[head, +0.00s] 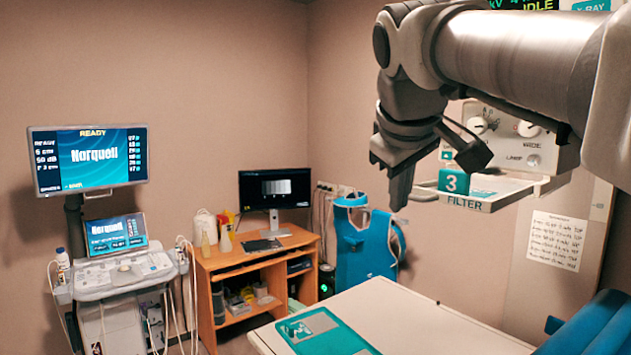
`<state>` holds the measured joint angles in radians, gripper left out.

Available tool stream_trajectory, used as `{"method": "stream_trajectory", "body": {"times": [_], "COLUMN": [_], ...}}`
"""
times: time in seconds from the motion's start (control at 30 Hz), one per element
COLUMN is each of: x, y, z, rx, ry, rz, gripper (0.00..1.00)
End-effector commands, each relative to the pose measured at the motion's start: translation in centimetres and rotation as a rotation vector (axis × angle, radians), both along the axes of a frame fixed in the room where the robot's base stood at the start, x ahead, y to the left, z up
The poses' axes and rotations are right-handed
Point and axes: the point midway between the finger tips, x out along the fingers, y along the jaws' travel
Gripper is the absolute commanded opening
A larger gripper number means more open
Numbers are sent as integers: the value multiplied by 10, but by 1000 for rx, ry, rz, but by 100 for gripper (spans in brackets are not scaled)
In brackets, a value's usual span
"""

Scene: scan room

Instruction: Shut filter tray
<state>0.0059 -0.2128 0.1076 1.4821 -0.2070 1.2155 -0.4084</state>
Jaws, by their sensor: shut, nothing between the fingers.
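The filter tray (488,205) is a white, shallow tray lettered FILTER, on the front of the X-ray head's control panel (545,150) at the upper right. It sticks out from below the panel, and a teal block marked 3 (454,182) stands at it. My gripper (399,200) points down just left of the tray, with its fingers together and empty. My arm hides part of the panel and the tray's back, and I cannot tell whether the gripper touches the tray.
An exam table (420,318) with a teal-and-grey board (325,335) lies below. A blue apron on a stand (365,245) is behind it. A wooden desk with a monitor (275,190) and an ultrasound cart (120,275) stand left. A blue chair (600,330) is at lower right.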

Motion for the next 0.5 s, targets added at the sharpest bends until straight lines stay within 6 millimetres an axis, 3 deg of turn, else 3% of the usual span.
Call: {"method": "stream_trajectory", "body": {"times": [0.2, 0.5], "x": [10, 10], "y": [-13, -14], "z": [3, 3], "rx": [0, -2], "ry": [2, 1], "rz": [1, 1], "gripper": [0, 0]}}
